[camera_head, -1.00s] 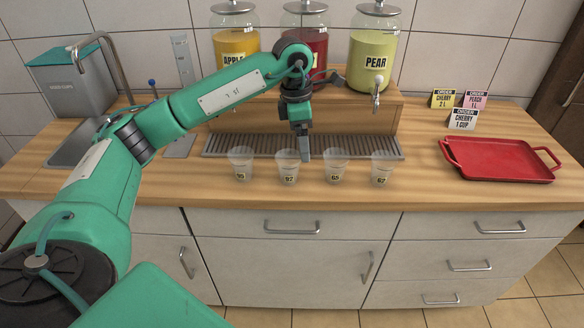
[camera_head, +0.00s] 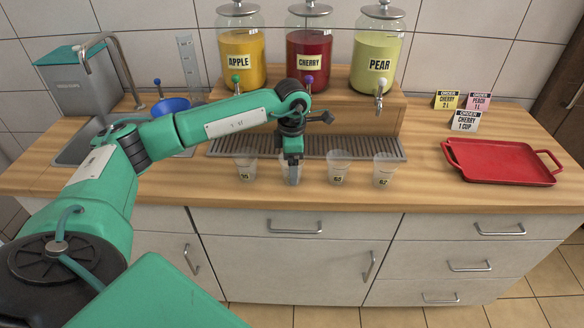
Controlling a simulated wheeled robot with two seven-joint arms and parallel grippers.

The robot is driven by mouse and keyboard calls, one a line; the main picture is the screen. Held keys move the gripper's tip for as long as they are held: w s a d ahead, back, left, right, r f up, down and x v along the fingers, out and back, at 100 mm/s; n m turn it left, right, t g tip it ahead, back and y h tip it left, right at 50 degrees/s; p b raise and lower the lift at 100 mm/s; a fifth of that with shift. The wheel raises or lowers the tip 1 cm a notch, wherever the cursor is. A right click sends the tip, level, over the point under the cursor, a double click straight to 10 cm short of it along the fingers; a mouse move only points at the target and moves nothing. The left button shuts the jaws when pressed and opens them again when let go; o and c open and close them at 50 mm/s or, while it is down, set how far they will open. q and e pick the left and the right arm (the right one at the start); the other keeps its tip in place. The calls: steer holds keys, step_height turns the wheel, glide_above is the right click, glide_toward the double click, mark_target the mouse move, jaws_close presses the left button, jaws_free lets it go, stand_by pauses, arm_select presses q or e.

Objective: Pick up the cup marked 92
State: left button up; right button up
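Several clear cups stand in a row on the wooden counter in front of the drip grate. The cup marked 92 (camera_head: 297,171) is second from the left; its label is now covered by my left gripper (camera_head: 292,179). The gripper points down, with its fingers at this cup. I cannot tell whether the fingers are inside the cup, around it or in front of it, nor whether they are open or shut. A cup (camera_head: 245,168) stands to its left, and two cups (camera_head: 339,168) (camera_head: 384,169) to its right. My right gripper is not in view.
Apple (camera_head: 240,50), cherry (camera_head: 309,52) and pear (camera_head: 376,60) dispensers stand on a wooden riser behind the grate (camera_head: 350,148). A red tray (camera_head: 500,163) and order cards (camera_head: 464,121) are at right. A blue bowl (camera_head: 171,105) is near the sink.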

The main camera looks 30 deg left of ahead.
arm_select(q)
steer(key=shift+a+f, duration=0.1)
steer(key=shift+f, duration=1.3)
steer(key=c, duration=1)
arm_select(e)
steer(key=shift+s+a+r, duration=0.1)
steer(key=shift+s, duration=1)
arm_select(q)
steer(key=shift+r, duration=0.1)
